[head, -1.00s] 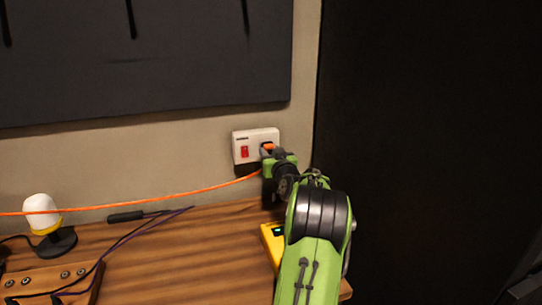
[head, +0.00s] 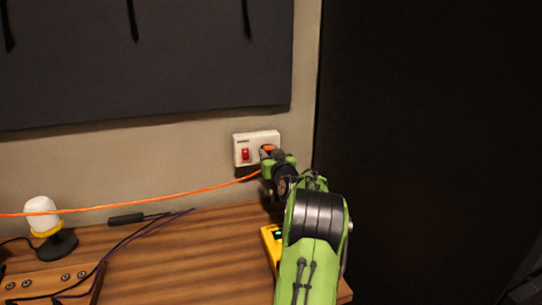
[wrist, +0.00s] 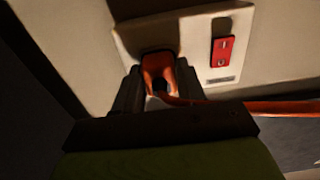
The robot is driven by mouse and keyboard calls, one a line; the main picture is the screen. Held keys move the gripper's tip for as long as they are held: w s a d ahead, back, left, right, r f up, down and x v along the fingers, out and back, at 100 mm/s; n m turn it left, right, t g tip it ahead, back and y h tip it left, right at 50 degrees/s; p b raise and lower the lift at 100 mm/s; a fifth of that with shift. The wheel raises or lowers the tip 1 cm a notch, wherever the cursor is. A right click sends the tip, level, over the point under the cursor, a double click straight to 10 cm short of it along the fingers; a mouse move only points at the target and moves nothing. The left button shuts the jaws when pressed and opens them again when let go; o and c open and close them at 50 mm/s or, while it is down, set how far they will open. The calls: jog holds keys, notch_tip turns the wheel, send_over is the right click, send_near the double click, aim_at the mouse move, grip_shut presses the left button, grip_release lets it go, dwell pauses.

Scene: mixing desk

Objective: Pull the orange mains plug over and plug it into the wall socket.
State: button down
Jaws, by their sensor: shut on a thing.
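The white wall socket (head: 242,139) is on the wall behind the desk and has a red switch (head: 245,154) on its left half. It also shows in the wrist view (wrist: 195,45), with the red switch (wrist: 221,52) on the right there. My gripper (head: 268,156) is at the socket's right half, shut on the orange plug (wrist: 159,68). The plug is at the socket opening; how far it is seated is hidden. The orange cable (head: 150,200) runs from the plug to the left across the picture, and it shows in the wrist view (wrist: 275,107).
A yellow device (head: 270,240) lies on the wooden desk (head: 200,250) under my arm. A white-topped lamp-like item (head: 42,215), a black cylinder (head: 126,218) and dark cables are at the left. A dark panel (head: 150,60) hangs above. The desk's middle is clear.

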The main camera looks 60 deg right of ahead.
jog(key=c, duration=0.6)
grip_release()
jog(key=shift+o, duration=0.2)
jog(key=b+v, duration=0.2)
jog(key=v, duration=1.3)
jog(key=shift+s+a, duration=0.25)
jog(key=shift+s, duration=0.05)
